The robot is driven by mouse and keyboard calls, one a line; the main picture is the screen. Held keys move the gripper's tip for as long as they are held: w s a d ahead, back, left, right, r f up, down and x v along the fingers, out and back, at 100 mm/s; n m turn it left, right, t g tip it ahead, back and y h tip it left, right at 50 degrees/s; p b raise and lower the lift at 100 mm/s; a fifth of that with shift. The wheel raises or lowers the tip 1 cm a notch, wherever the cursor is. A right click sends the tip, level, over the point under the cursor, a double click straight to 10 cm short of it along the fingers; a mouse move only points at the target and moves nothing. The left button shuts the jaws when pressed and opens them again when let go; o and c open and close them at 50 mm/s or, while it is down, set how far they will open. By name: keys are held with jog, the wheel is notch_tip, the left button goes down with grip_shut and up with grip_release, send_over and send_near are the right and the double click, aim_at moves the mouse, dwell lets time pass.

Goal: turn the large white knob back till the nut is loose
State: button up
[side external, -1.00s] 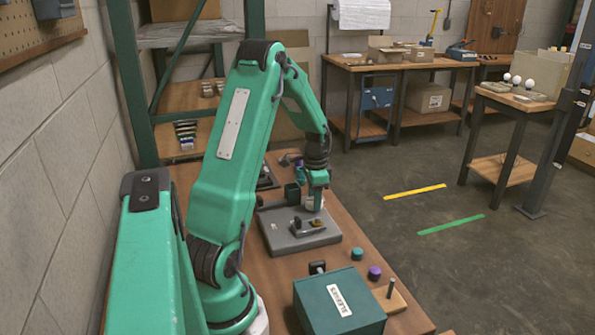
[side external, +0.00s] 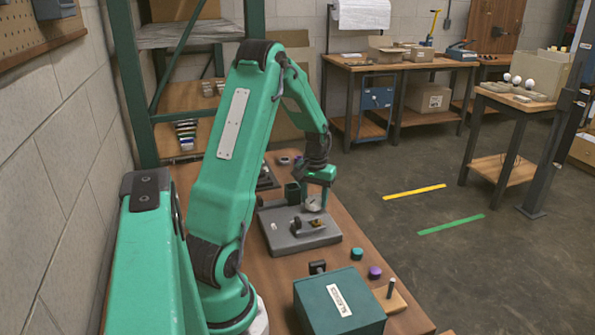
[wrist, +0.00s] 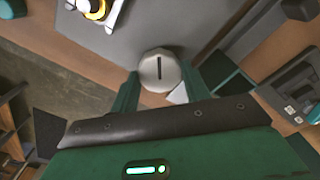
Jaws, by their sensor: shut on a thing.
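The large white knob (side external: 313,205) stands at the back right of a grey plate (side external: 322,240) on the bench. In the wrist view the knob (wrist: 152,71) is a faceted pale disc with a dark line across its top. My gripper (side external: 314,197) is over it, pointing down. In the wrist view its two green fingers (wrist: 160,80) are on either side of the knob, shut on it. The dark line runs nearly up and down in that view. I cannot make out the nut; whether it is loose does not show.
A small fitting with a yellow ring (wrist: 95,8) is on the plate close by. A green box (side external: 340,302), a teal knob (side external: 356,254), a purple knob (side external: 375,272) and a wooden peg block (side external: 395,298) are nearer.

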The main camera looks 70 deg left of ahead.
aim_at(314, 200)
jog(key=n, duration=0.3)
jog(key=shift+n, duration=2.2)
jog(key=shift+r, duration=0.1)
jog(key=o, duration=1)
jog(key=shift+r, duration=3.85)
